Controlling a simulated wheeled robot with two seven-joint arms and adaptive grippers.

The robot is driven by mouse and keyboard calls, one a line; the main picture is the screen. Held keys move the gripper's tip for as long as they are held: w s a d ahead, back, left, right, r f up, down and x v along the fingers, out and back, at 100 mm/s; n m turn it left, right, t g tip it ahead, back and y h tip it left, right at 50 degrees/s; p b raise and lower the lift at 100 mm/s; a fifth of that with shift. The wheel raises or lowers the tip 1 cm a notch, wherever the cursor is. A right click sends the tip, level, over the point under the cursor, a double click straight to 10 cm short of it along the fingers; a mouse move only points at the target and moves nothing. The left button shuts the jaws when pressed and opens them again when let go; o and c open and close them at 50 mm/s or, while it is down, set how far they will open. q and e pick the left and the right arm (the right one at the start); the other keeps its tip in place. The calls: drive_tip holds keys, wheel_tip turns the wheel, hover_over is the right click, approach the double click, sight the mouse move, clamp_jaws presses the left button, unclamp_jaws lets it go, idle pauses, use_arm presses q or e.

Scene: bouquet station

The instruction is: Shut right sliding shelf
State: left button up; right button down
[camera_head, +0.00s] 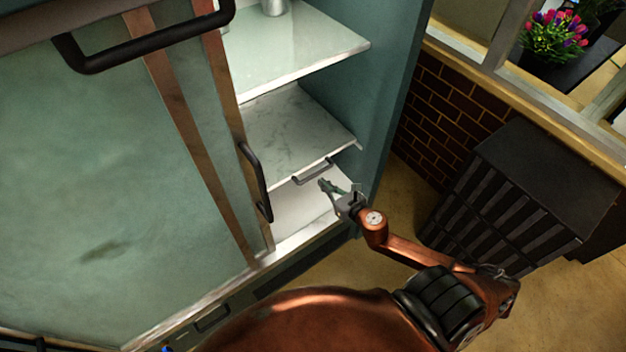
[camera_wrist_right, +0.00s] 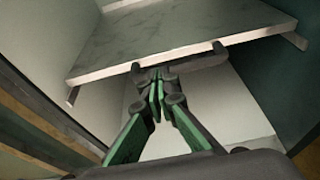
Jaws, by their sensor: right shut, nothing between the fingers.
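The sliding shelf (camera_head: 297,130) is a marbled white board inside the teal cabinet, with a small grey bar handle (camera_head: 313,172) on its front edge. The shelf also shows in the right wrist view (camera_wrist_right: 170,32), with its handle (camera_wrist_right: 195,64) below the front edge. My right gripper (camera_head: 325,186) is in the cabinet opening, just below and right of the handle in the head view. Its green fingers (camera_wrist_right: 157,88) are shut and empty, with the tips close to the handle; I cannot tell whether they touch it. My left gripper is not in view.
Another marbled shelf (camera_head: 300,48) is above, holding a metal container (camera_head: 273,6). The cabinet's right side wall (camera_head: 388,100) is close to my right arm. A black slatted crate (camera_head: 510,200) stands at right.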

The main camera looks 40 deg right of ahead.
sight(304, 168)
drive_tip(key=x, duration=0.9)
drive_tip(key=shift+w+f+b, duration=0.15)
drive_tip(key=shift+w+b, duration=0.15)
drive_tip(key=shift+b, duration=0.05)
drive_tip(key=shift+w, duration=1.1)
drive_tip(key=shift+r, duration=0.35)
